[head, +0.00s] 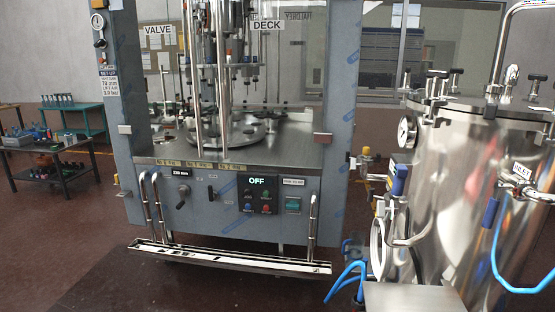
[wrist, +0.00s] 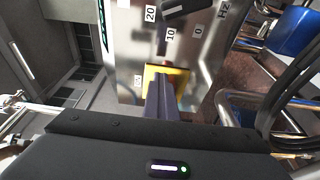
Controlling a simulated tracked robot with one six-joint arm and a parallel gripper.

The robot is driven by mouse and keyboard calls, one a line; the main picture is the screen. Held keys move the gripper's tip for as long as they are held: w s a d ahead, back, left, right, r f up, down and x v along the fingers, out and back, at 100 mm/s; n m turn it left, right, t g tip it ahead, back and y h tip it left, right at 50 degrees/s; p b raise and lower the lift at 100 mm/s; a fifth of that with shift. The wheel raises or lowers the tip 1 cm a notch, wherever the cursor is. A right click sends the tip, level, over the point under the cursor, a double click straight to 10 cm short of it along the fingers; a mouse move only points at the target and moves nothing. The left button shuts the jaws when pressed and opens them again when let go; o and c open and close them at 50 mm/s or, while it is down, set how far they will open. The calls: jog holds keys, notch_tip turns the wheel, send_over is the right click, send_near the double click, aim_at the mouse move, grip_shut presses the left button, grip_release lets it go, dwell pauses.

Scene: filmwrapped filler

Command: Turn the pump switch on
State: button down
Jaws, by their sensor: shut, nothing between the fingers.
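In the wrist view my gripper (wrist: 160,82) is shut and empty, its dark fingers pointing away from the camera at a metal panel (wrist: 128,55). A yellow plate (wrist: 181,77) on that panel shows around and behind the fingertips. It may be the pump switch's backing. Any switch handle on it is hidden behind the fingers, so I cannot tell its position or whether the fingertips touch it. A black dial knob (wrist: 185,8) sits above, with marks 0, 10, 20 and Hz around it. I cannot make out my gripper in the head view.
In the wrist view a blue object (wrist: 292,30) and dark hoses (wrist: 290,85) are at right. In the head view the filling machine (head: 230,170) has an OFF display (head: 257,181). A steel tank (head: 460,190) stands at right, with blue hoses (head: 345,280) near its base.

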jog(key=shift+s+d+f, duration=0.25)
jog(key=shift+d+f, duration=0.2)
jog(key=shift+f, duration=0.25)
dwell(0.5)
jog(key=shift+w+a+f, duration=0.1)
jog(key=shift+w+f, duration=0.05)
jog(key=shift+f, duration=0.55)
jog(key=shift+w+f, duration=0.25)
jog(key=shift+f, duration=0.3)
jog(key=shift+s, duration=0.15)
jog(key=shift+s+f, duration=0.15)
jog(key=shift+s, duration=0.05)
jog(key=shift+a, duration=0.15)
dwell(0.5)
jog(key=a, duration=0.3)
jog(key=w+a, duration=0.1)
jog(key=a, duration=0.1)
jog(key=shift+a, duration=0.35)
